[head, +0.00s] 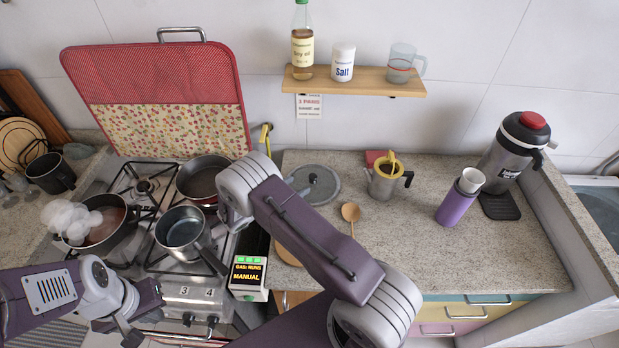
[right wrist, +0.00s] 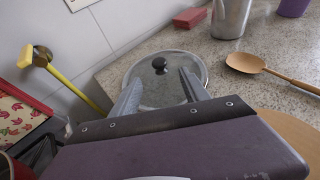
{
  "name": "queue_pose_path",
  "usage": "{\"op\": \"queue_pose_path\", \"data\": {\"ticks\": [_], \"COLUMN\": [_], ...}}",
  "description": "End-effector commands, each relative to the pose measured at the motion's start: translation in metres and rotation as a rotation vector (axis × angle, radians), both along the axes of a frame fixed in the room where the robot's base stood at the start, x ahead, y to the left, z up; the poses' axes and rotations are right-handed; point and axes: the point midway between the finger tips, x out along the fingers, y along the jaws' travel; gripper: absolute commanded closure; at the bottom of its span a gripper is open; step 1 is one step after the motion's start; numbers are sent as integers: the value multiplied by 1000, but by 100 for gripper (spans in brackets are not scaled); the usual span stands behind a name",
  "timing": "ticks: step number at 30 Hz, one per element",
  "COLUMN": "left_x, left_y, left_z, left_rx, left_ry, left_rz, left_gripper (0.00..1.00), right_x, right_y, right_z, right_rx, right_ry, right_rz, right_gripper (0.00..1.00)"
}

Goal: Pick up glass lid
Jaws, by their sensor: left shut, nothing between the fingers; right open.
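The glass lid (head: 318,180) is round, with a grey rim and a dark knob, and lies on the granite counter right of the stove. My right arm hides part of it in the head view. In the right wrist view the lid (right wrist: 160,88) lies ahead, its knob up. My right gripper (right wrist: 159,77) is open, its two fingers spread and pointing at the lid with nothing between them. My left gripper (head: 131,332) is shut and empty, low at the left in front of the stove.
A wooden spoon (head: 351,212), a metal pot with a yellow rim (head: 384,182) and a purple bottle (head: 455,207) stand or lie right of the lid. Pans (head: 183,230) sit on the stove. A shelf (head: 355,83) hangs above.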

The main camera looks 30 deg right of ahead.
Motion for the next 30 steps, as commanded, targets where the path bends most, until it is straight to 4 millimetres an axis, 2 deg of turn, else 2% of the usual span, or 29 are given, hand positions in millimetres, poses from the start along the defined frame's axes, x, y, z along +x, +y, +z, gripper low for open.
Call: {"op": "queue_pose_path", "data": {"ticks": [10,15,18,26,29,30], "left_x": [0,0,0,0,0,0], "left_y": [0,0,0,0,0,0], "left_z": [7,22,22,22,22,22], "left_rx": [0,0,0,0,0,0], "left_ry": [0,0,0,0,0,0], "left_rz": [0,0,0,0,0,0], "left_gripper": [100,100,100,100,100,100], "right_x": [9,20,25,28,27,27], "right_y": [-23,-50,-62,-66,-66,-66], "right_z": [-9,-15,-23,-26,-26,-26], "right_rx": [0,1,1,1,1,1], "right_ry": [-1,0,0,-1,-1,-1], "right_rz": [-4,-7,-5,-3,-3,-3], "right_gripper": [46,46,46,46,71,83]}}
